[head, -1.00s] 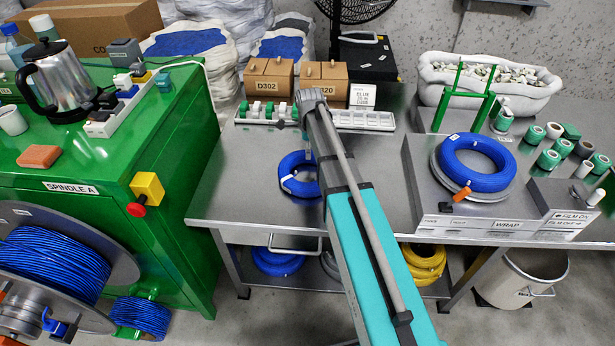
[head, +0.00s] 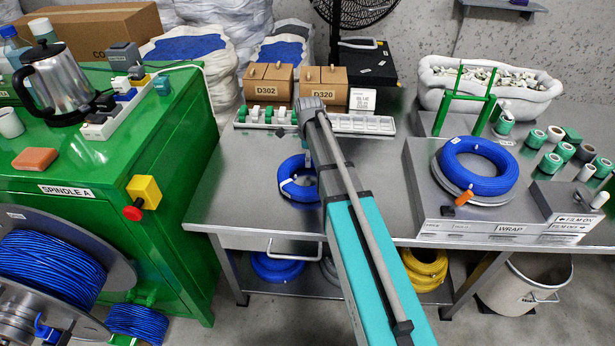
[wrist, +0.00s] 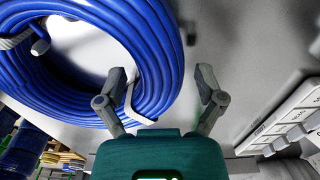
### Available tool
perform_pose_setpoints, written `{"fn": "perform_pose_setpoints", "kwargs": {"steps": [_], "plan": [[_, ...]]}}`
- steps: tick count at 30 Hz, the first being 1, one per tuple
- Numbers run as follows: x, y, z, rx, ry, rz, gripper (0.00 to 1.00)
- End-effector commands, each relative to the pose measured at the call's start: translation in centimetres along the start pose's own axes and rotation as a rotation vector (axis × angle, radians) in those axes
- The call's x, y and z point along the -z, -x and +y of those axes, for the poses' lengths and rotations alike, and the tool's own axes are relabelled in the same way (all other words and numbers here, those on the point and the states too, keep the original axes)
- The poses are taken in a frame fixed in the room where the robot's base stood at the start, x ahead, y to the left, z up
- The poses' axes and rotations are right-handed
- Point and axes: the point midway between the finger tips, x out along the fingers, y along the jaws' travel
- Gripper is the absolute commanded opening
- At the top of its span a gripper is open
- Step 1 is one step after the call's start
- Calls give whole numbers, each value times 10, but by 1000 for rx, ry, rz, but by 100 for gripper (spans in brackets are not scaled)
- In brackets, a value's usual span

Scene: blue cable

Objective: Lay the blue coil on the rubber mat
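A blue coil (head: 298,178) with white ties lies on the steel table, left of my arm in the head view and partly covered by it. It fills the upper left of the wrist view (wrist: 165,70). My gripper (wrist: 162,78) is open and empty. Its left finger overlaps the coil's band near a white tie, and its right finger stands outside the ring over bare table. I cannot tell whether a finger touches the coil. My arm hides the gripper's fingers in the head view. I cannot make out a rubber mat.
Another blue coil (head: 479,166) sits on the wrap station (head: 425,190) at right. A white tray (head: 360,124), brown boxes (head: 324,90) and a white card (head: 372,100) stand at the table's back. The green spindle cabinet (head: 170,150) is left. Table is clear around the near coil.

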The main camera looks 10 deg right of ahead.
Motion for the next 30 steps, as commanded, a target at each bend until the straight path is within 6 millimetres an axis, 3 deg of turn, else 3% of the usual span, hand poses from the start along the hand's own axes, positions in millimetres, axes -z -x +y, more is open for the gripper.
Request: {"fn": "perform_pose_setpoints", "kwargs": {"steps": [2, 12, 30], "plan": [[0, 0, 0, 0, 0, 0, 64], [0, 0, 0, 0, 0, 0, 1], [-1, 7, 0, -1, 1, 0, 0]]}}
